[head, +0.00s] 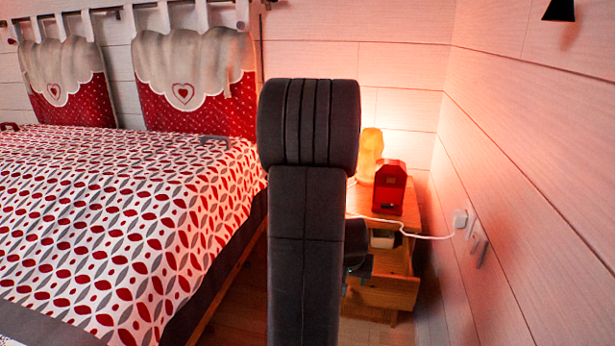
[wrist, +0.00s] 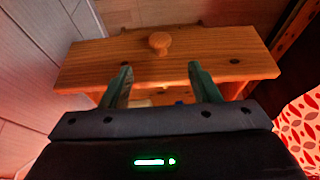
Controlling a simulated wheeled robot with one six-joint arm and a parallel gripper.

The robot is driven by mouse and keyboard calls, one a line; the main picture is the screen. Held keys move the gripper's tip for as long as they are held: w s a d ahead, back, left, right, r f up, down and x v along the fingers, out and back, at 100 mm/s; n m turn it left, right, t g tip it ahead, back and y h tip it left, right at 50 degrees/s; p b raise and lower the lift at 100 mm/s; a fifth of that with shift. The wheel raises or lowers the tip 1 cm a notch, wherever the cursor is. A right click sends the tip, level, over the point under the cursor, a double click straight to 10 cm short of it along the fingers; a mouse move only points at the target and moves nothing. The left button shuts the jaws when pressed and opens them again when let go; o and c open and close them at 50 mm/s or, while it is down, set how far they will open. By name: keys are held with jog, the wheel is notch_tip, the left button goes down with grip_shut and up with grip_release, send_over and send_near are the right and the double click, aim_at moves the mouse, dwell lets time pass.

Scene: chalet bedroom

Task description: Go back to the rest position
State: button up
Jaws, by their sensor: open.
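My gripper (wrist: 159,68) shows in the wrist view with its two greenish fingers apart and nothing between them. A wooden drawer front (wrist: 215,72) with a round knob (wrist: 159,42) lies beyond the fingertips. I cannot tell the exact gap between the fingers and the wood. In the head view my upright dark arm covers the middle of the picture and hides most of my gripper. The wooden nightstand (head: 385,292) stands just right of the arm, and its lower drawer appears pulled out.
A red box-like object (head: 390,188) and a glowing lamp (head: 370,153) stand on the nightstand. A white cable (head: 420,236) runs to a wall plug (head: 460,218). The wall (head: 530,170) is close on the right. A bed (head: 110,220) fills the left.

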jog(key=b+x, duration=0.3)
jog(key=x, duration=0.8)
jog(key=shift+w+f+b, duration=0.1)
jog(key=shift+b, duration=0.2)
jog(key=shift+w+d, duration=0.1)
